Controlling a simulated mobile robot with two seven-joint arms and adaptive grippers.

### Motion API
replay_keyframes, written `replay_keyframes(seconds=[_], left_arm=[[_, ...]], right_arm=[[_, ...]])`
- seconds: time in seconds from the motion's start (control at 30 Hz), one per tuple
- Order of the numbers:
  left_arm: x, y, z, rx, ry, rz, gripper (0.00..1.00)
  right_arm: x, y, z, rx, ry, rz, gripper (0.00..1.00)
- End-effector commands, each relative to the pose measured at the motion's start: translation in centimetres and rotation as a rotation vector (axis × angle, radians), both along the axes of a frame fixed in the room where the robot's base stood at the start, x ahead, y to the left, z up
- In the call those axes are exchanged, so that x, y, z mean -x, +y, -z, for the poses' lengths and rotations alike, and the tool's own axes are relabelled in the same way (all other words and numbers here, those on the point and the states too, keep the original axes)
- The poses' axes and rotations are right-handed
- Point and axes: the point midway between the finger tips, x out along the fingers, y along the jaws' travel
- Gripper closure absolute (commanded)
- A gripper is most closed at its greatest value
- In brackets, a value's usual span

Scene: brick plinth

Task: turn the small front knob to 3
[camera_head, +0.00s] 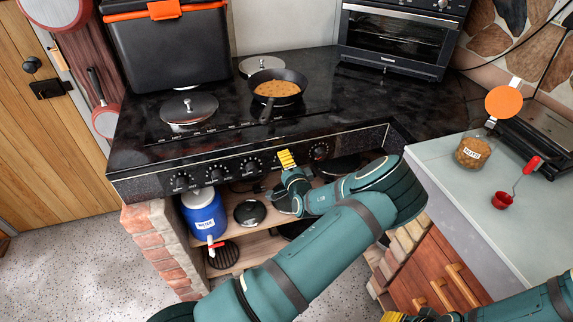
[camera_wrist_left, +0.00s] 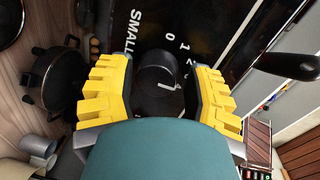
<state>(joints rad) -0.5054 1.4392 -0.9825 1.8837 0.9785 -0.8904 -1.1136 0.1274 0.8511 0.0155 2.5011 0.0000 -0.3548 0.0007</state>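In the left wrist view a round black knob (camera_wrist_left: 157,72) with a pale mark on it sits on the black stove panel. The printed word "SMALL" and some numerals show beside it; the rest of its scale is hidden or too small to read. My left gripper (camera_wrist_left: 163,90) is open, with one yellow finger on each side of the knob. I cannot tell whether the fingers touch it. In the head view my left gripper (camera_head: 287,160) is at the stove front (camera_head: 220,162), covering this knob. My right gripper (camera_head: 393,317) shows only partly at the bottom edge.
Other knobs (camera_head: 250,165) line the panel left of my gripper, and one (camera_head: 318,151) is to its right. A black pan (camera_head: 290,77) with food stands on the stove. A blue jug (camera_head: 204,212) is on the shelf below. A grey counter (camera_head: 450,180) stands right.

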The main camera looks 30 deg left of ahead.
Motion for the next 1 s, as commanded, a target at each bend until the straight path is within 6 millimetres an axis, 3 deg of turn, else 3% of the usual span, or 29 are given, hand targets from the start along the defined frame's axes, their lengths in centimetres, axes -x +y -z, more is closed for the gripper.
replay_keyframes(seconds=[0.47, 1.0], left_arm=[[0.4, -0.8, 0.1, 0.004, 0.003, 0.003, 0.29], [6.6, -8.0, -1.0, 0.003, 0.002, 0.003, 0.29]], right_arm=[[0.0, 0.0, 0.0, 0.000, 0.000, 0.000, 0.58], [0.0, 0.0, 0.0, 0.000, 0.000, 0.000, 0.58]])
